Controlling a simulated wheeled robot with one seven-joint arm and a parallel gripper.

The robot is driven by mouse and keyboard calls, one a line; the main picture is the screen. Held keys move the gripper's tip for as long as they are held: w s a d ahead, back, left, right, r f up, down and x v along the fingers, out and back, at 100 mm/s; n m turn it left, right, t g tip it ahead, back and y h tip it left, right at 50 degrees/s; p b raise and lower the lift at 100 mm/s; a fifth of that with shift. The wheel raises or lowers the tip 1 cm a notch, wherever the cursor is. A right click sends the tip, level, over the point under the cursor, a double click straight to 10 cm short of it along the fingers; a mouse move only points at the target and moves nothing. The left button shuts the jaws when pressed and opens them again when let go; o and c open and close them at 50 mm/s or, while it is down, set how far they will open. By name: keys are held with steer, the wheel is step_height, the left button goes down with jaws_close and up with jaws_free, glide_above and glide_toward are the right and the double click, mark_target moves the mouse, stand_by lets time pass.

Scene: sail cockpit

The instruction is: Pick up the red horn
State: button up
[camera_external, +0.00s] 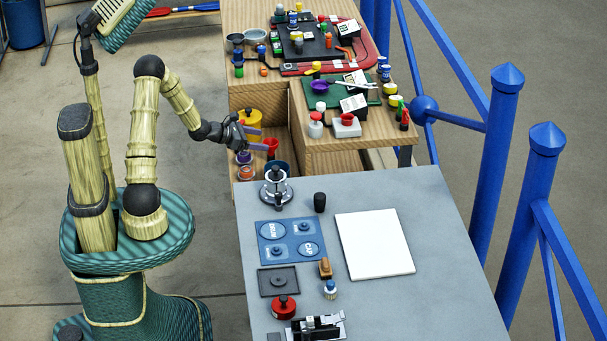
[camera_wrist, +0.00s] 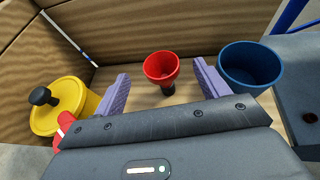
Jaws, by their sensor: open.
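The red horn (camera_wrist: 161,66) stands upright on the wooden floor of an open compartment, with its wide red mouth up and a dark lower part below. It also shows in the external view (camera_external: 271,144), beside my gripper. My gripper (camera_wrist: 160,90) is open and empty, with its two purple fingers apart. In the wrist view the horn appears between the fingertips, a little beyond them. In the external view my gripper (camera_external: 258,138) reaches into the compartment from the left. I cannot tell whether a finger touches the horn.
A yellow pot (camera_wrist: 60,105) with a black knob stands left of the horn and a blue bucket (camera_wrist: 250,66) stands right. Wooden walls (camera_wrist: 130,25) enclose the back and left. A grey table (camera_external: 440,260) lies in front, and a cluttered wooden top (camera_external: 340,155) rises beside the compartment.

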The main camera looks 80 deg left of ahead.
mark_target(271, 143)
steer(key=b+x, duration=0.1)
steer(key=x, duration=0.4)
steer(key=shift+w+f, duration=0.1)
steer(key=shift+f, duration=0.05)
stand_by(0.3)
steer(key=c, duration=1.1)
steer(key=shift+c, duration=0.2)
step_height(271, 143, up, 10)
steer(key=p, duration=0.2)
steer(key=shift+p, duration=0.35)
